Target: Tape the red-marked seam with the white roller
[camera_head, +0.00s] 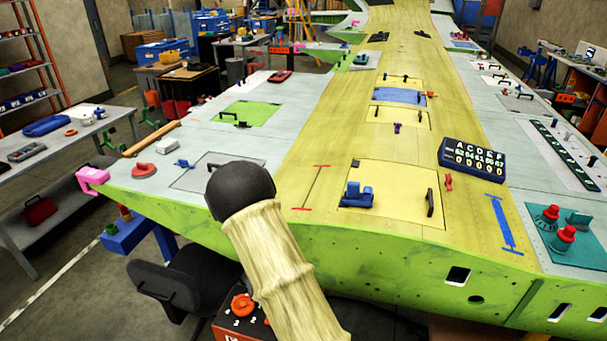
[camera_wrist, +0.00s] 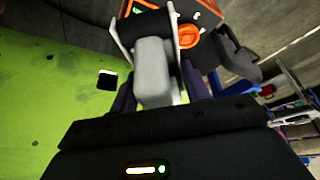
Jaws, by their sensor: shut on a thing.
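The red-marked seam (camera_head: 311,188) is a thin line with a red bar at each end, on the yellow-green wing skin near the front edge. The white roller (camera_wrist: 153,75) is in the wrist view, with a pale body between two light side plates. My gripper (camera_wrist: 157,88) is shut on it, with a dark finger at either side. The roller's far end is partly hidden. In the wrist view they are beside the wing's green front face (camera_wrist: 45,100), apart from the seam. The head view does not show the gripper or roller; my arm covers part of the front edge.
A blue clamp-like part (camera_head: 357,196) stands right of the seam on a yellow panel. A blue-marked line (camera_head: 503,224) lies farther right, near a dark letter-and-number counter (camera_head: 472,158). A black chair (camera_head: 170,285) and an orange-knobbed box (camera_head: 242,305) are below the wing's front edge.

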